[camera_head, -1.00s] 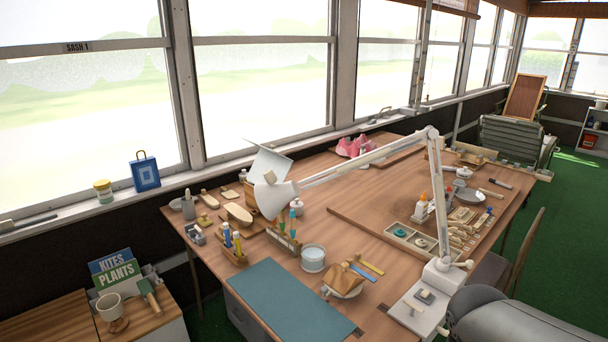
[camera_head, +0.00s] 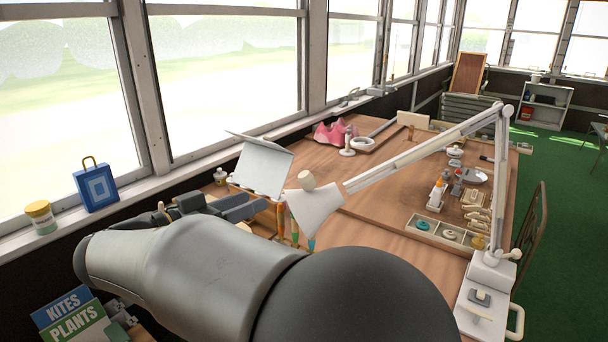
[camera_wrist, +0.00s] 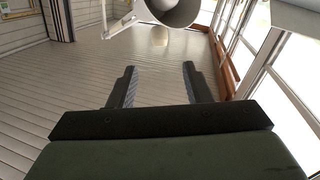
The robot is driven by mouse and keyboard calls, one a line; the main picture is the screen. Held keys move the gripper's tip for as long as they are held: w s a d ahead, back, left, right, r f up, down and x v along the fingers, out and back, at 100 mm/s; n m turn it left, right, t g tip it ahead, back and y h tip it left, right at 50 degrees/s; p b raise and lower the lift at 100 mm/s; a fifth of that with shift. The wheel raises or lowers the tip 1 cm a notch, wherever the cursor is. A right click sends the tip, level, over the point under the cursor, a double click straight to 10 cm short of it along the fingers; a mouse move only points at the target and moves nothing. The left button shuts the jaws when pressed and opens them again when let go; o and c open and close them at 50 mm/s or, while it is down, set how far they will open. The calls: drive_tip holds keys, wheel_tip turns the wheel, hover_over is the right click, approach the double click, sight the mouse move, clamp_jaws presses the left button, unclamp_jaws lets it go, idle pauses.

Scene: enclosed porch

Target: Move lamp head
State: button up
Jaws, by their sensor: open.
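The lamp head (camera_head: 318,207) is a white cone with a pale round knob (camera_head: 307,180) on top. It hangs over the desk at the end of the jointed white lamp arm (camera_head: 425,150), which rises from a base (camera_head: 492,270) at the desk's right. My gripper (camera_head: 255,204) is open and empty, just left of the lamp head and apart from it. In the wrist view, my gripper's two fingers (camera_wrist: 159,68) are spread, and the lamp head (camera_wrist: 176,10) shows beyond them at the top edge, partly cut off. My arm hides much of the desk.
A tilted pale panel (camera_head: 262,165) stands close behind my gripper. A compartment tray (camera_head: 440,234), glue bottles (camera_head: 437,192) and a pink object (camera_head: 333,133) are on the desk (camera_head: 385,212). A blue bag (camera_head: 96,184) and a jar (camera_head: 41,217) stand on the sill.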

sight(312, 177)
drive_tip(key=p+x, duration=0.2)
drive_tip(key=x, duration=1.4)
drive_tip(key=shift+s, duration=0.1)
clamp_jaws()
